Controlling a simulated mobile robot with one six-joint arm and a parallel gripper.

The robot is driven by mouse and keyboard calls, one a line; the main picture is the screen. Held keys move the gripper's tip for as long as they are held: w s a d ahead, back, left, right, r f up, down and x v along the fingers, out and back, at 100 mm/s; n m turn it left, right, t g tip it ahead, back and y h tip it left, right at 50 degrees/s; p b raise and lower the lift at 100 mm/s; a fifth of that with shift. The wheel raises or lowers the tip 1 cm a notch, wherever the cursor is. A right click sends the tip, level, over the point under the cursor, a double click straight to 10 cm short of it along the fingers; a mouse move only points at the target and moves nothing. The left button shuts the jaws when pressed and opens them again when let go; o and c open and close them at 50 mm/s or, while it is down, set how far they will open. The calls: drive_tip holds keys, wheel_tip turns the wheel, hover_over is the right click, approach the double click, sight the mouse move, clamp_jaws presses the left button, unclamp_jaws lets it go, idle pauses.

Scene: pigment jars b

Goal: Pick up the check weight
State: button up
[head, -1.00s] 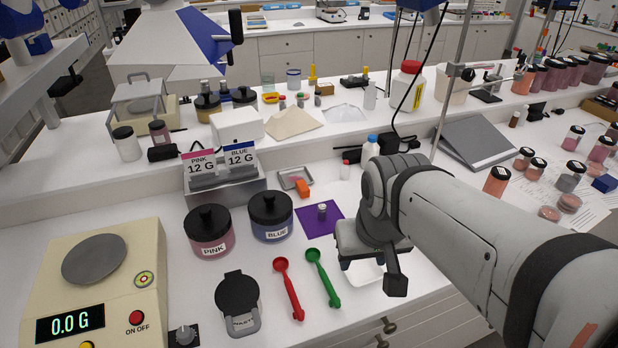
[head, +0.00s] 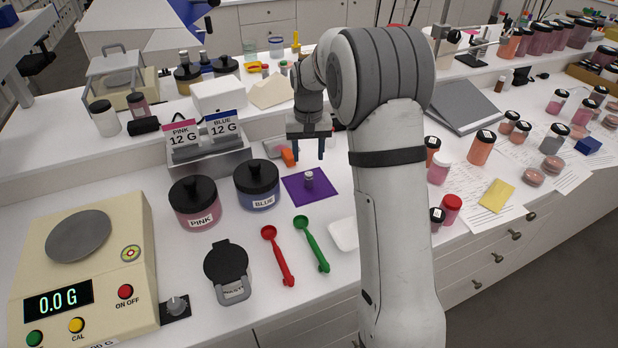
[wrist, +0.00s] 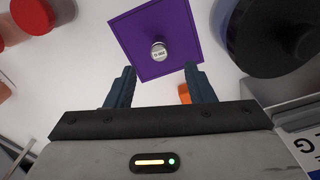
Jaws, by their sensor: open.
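The check weight (head: 308,179) is a small silver cylinder with a knob, standing upright on a purple mat (head: 325,191). In the wrist view the weight (wrist: 159,52) shows from above near the middle of the mat (wrist: 190,25), with a small label on top. My gripper (head: 308,157) is open and empty, pointing down just behind and above the weight in the head view. In the wrist view its two fingers (wrist: 160,80) are spread apart, and the weight lies beyond their tips, roughly centred between them.
The blue jar (head: 257,187) and pink jar (head: 194,205) stand left of the mat. An orange block (head: 288,157) lies behind it. Red (head: 278,256) and green (head: 311,244) scoops and a white tray (head: 344,235) lie in front. A scale (head: 100,270) reads 0.0 G.

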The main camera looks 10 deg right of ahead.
sight(309, 173)
drive_tip(key=shift+w+f, duration=0.4)
drive_tip(key=shift+f, duration=0.4)
wheel_tip(309, 173, down, 7)
drive_tip(key=shift+s+d+f+p, duration=0.1)
drive_tip(key=shift+s+p, duration=0.05)
drive_tip(key=shift+p, duration=0.75)
clamp_jaws()
